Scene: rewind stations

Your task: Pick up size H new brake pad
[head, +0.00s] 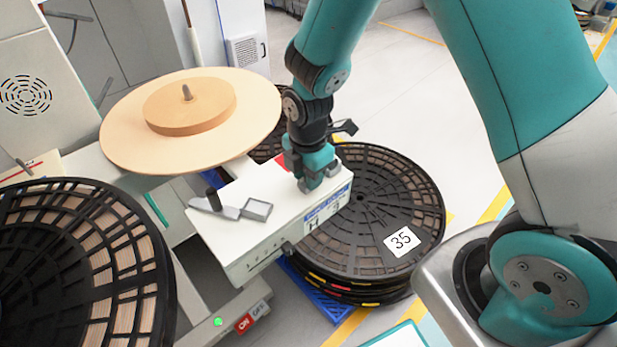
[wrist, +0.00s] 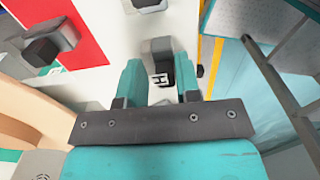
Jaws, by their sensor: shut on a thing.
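The size H new brake pad (wrist: 160,78) is a small grey block with a white H label in the wrist view. It sits between the two teal fingers of my gripper (wrist: 158,88), which are shut on it. The pad is hidden behind the fingers there. I cannot tell whether it still touches the box top.
A grey square piece (head: 257,209) and a lever with a black post (head: 213,200) are on the box's left part. A tan disc (head: 120,125) stands behind left. A stack of black reels marked 35 (head: 402,240) is right of the box. A red area (wrist: 82,30) shows in the wrist view.

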